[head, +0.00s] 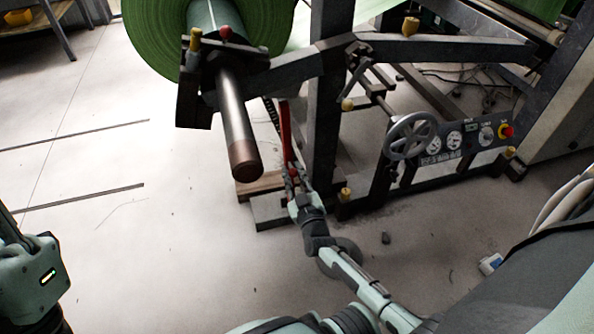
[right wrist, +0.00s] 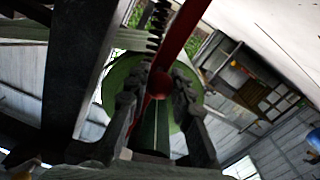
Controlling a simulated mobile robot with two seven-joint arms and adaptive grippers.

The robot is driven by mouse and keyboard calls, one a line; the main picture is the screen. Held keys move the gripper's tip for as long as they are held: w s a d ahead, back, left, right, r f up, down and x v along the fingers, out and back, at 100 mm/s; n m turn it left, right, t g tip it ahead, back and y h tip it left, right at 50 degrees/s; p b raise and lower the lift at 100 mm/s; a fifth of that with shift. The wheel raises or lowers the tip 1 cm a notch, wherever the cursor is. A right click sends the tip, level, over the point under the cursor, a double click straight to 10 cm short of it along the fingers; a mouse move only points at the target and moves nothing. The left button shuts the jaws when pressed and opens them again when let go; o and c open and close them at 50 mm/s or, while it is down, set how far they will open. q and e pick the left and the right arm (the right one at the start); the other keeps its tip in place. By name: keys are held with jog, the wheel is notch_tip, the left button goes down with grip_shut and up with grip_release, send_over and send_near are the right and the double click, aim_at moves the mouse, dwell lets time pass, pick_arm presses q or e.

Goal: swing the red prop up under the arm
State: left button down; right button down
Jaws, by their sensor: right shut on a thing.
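The red prop (head: 285,130) stands nearly upright below the dark arm (head: 285,72) of the stand, beside the frame's upright post. My right gripper (head: 292,178) is shut on the prop's lower part. In the right wrist view the prop (right wrist: 181,32) runs up from between the fingers (right wrist: 160,95), next to a dark coil spring or chain. The arm carries a green roll (head: 165,40) on a shaft (head: 235,115). Whether the prop's top touches the arm is unclear. Only a link of my left arm shows at the left edge; its gripper is out of view.
A handwheel (head: 410,136) and a gauge panel (head: 460,145) with a red button sit right of the post. A wooden block (head: 262,186) lies on the frame's foot near my right gripper. The pale floor at left is clear.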

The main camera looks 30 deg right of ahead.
aim_at(286, 138)
jog(key=c, duration=1.3)
grip_release()
jog(key=shift+a, duration=0.35)
jog(key=shift+d+r, duration=0.1)
notch_tip(286, 138, up, 10)
jog(key=shift+f, duration=0.15)
